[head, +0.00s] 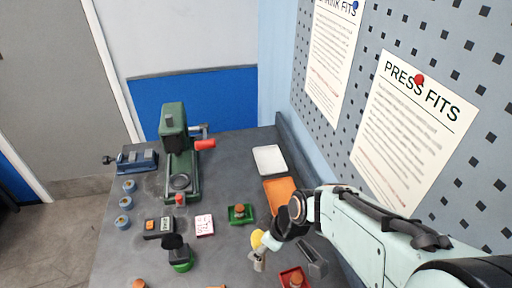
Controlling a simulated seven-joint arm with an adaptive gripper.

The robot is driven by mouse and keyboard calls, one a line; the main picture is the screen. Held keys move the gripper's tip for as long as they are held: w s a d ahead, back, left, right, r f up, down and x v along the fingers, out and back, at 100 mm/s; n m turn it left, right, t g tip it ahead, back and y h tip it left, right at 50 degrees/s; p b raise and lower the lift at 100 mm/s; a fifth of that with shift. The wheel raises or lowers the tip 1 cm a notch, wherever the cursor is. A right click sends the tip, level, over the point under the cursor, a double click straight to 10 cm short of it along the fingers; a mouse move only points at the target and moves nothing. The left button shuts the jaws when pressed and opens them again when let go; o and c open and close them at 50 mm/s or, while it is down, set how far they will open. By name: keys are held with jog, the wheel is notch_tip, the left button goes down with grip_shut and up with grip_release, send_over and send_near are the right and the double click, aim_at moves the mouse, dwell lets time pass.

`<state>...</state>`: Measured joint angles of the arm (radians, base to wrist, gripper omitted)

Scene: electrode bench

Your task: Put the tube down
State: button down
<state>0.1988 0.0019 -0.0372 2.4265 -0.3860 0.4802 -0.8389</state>
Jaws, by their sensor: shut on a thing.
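My arm comes in from the right, and my gripper (262,245) is low over the front right part of the bench. It is shut on a small pale grey tube (259,263), which hangs below the fingers, roughly upright. A yellow round piece (257,238) shows at the gripper, and I cannot tell whether it belongs to the tube or the gripper. The fingers are small and partly hidden in this view. I cannot tell whether the tube's lower end touches the bench.
The grey bench (222,258) carries a green press (178,160), a blue vise (137,160), a green tray (241,214), a red tray (294,279), an orange mat (281,193) and a white tray (269,159). A dark grey block (313,262) stands right of my gripper.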

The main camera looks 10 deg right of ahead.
jog(key=s+d+r+m+h, duration=0.1)
jog(key=d+m, duration=0.3)
jog(key=d, duration=0.5)
jog(key=shift+t, duration=0.4)
jog(key=shift+w+d+f, duration=0.65)
jog(key=shift+w+f, duration=1.5)
jog(key=shift+w, duration=0.05)
jog(key=shift+w+d+f, duration=0.7)
jog(key=shift+w+f, duration=1.45)
jog(key=shift+w, duration=0.1)
jog(key=shift+w+d+f, duration=0.65)
jog(key=shift+w+f, duration=1.5)
jog(key=shift+w, duration=0.05)
jog(key=shift+f, duration=0.15)
jog(key=c, duration=0.7)
grip_release()
jog(key=shift+c, duration=0.2)
